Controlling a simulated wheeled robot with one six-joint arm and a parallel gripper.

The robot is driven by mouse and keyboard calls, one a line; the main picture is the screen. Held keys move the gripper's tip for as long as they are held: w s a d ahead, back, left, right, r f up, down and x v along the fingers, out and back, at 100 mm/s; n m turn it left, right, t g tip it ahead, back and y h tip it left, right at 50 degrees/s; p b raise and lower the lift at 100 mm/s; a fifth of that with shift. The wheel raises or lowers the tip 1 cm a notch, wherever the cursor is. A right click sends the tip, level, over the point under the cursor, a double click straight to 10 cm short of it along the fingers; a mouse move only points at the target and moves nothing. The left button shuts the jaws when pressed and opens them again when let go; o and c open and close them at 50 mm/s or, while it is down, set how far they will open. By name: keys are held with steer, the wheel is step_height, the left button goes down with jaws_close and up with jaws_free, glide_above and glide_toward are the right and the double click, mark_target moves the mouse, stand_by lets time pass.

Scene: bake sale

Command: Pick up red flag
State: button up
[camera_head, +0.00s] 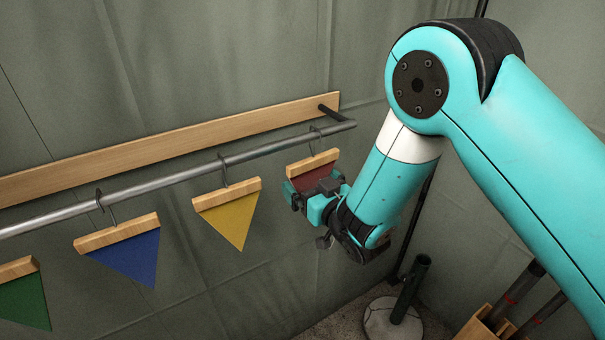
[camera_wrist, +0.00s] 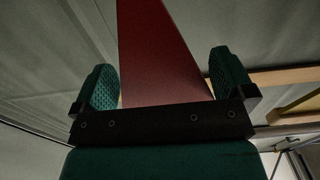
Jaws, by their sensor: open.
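The red flag (camera_head: 312,172) hangs by a hook from the metal rail at its right end, under a wooden top bar (camera_head: 312,162). My gripper (camera_head: 312,200) is at the flag and hides its lower part in the head view. In the wrist view the red cloth (camera_wrist: 160,60) lies between the two open green fingers of my gripper (camera_wrist: 165,85). A gap shows between the cloth and the right finger; the left finger is close to the cloth's edge. I cannot tell whether it touches.
A yellow flag (camera_head: 231,217), a blue flag (camera_head: 130,255) and a green flag (camera_head: 25,301) hang further left on the rail (camera_head: 190,173). A wooden board (camera_head: 170,147) runs behind it. A dark post on a round base (camera_head: 390,318) and a wooden crate (camera_head: 480,325) stand below right.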

steer(key=shift+d, duration=0.1)
steer(key=shift+a, duration=0.25)
steer(key=c, duration=0.5)
steer(key=shift+r, duration=0.15)
